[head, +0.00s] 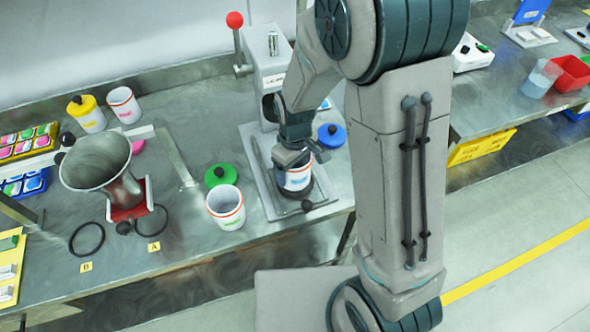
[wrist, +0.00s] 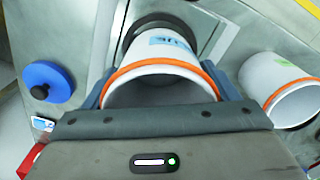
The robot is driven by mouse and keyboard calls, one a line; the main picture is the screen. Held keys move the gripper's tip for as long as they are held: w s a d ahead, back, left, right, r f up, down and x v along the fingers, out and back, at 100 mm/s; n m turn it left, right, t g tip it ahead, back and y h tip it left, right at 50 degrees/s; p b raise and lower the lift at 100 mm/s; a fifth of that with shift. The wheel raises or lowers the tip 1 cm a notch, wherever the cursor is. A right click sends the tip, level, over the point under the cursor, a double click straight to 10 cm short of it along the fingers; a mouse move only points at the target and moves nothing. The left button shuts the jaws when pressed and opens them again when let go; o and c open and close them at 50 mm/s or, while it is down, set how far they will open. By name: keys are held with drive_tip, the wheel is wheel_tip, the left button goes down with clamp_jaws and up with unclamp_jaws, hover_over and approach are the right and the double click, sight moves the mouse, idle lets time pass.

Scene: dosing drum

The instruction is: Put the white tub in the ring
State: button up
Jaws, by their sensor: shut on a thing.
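The white tub (head: 297,179) has an orange rim and a blue label. My gripper (head: 294,160) is shut on it at the press stand, over the base plate. In the wrist view the tub (wrist: 165,77) is between the gripper's fingers (wrist: 160,92), its open mouth towards the camera. A dark round seat (wrist: 152,22) shows at the tub's far end; I cannot tell whether they touch. A black ring (head: 86,239) lies flat and empty by label B. Another black ring (head: 150,221) lies by label A, partly hidden by the funnel stand.
A lever press (head: 266,70) stands behind my gripper. A second white tub (head: 226,210) with a green label stands to the left, and close by on the right in the wrist view (wrist: 283,88). Green lid (head: 220,175), blue lid (head: 331,135) and metal funnel (head: 98,165) are nearby.

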wheel_tip(320, 180, down, 2)
drive_tip(key=shift+f, duration=0.35)
drive_tip(key=shift+c, duration=0.4)
drive_tip(key=o, duration=1)
drive_tip(key=shift+f, duration=0.1)
wheel_tip(320, 180, up, 11)
drive_tip(key=s+d+r+m+t, duration=0.3)
drive_tip(key=s+d+r+m, duration=0.5)
drive_tip(key=s+d+r, duration=0.3)
drive_tip(key=shift+s+d+r+m+t, duration=0.35)
drive_tip(key=shift+s+d, duration=0.1)
drive_tip(key=shift+s, duration=0.35)
